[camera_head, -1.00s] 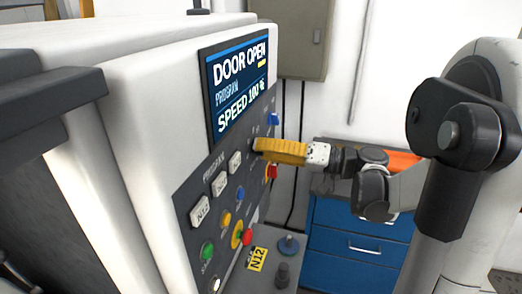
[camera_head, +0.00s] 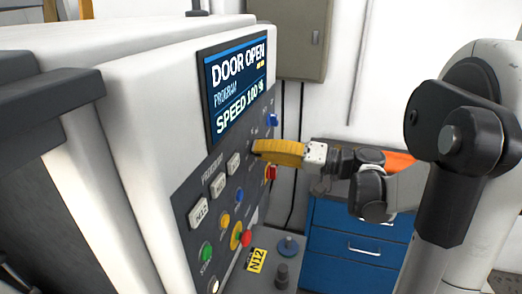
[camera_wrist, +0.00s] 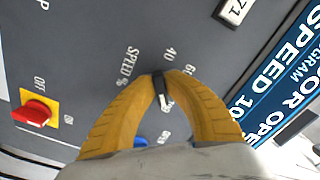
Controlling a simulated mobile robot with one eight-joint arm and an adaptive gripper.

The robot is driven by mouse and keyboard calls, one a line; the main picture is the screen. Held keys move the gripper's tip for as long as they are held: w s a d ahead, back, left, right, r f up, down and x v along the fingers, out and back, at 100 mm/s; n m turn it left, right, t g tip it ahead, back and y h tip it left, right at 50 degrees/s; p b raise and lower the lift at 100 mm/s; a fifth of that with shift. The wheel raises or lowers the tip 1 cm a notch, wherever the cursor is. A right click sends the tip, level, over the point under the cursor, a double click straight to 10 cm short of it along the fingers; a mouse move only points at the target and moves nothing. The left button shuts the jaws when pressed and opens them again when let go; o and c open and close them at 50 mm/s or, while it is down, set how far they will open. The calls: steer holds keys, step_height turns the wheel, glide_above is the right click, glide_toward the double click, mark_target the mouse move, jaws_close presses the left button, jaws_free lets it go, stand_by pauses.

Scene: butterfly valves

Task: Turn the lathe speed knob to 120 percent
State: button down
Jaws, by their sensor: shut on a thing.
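The speed knob (camera_wrist: 161,90) is a small black knob with a pale pointer mark on the grey control panel (camera_wrist: 90,40). In the wrist view it sits between the yellow fingertips of my gripper (camera_wrist: 160,78), which are shut on it. Printed "SPEED %" and numbers such as 40 and 60 show around it; part of the scale is hidden by the fingers. In the head view my gripper (camera_head: 256,148) reaches the panel from the right, and its fingers hide the knob. The screen (camera_head: 238,90) reads DOOR OPEN and SPEED 100 %.
A red switch on a yellow plate (camera_wrist: 36,110) and a blue knob (camera_wrist: 141,141) are close to the speed knob. Several coloured buttons, including a green one (camera_head: 206,251) and a red one (camera_head: 246,239), sit lower on the panel. A blue drawer cabinet (camera_head: 358,245) stands behind.

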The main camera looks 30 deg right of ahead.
steer(key=m, duration=0.4)
steer(key=shift+r+m, duration=0.1)
steer(key=shift+m, duration=0.3)
steer(key=shift+r+m, duration=0.1)
steer(key=shift+m, duration=2)
steer(key=c, duration=1.4)
jaws_free()
steer(key=shift+a, duration=0.1)
steer(key=shift+c, duration=0.2)
steer(key=v, duration=1.2)
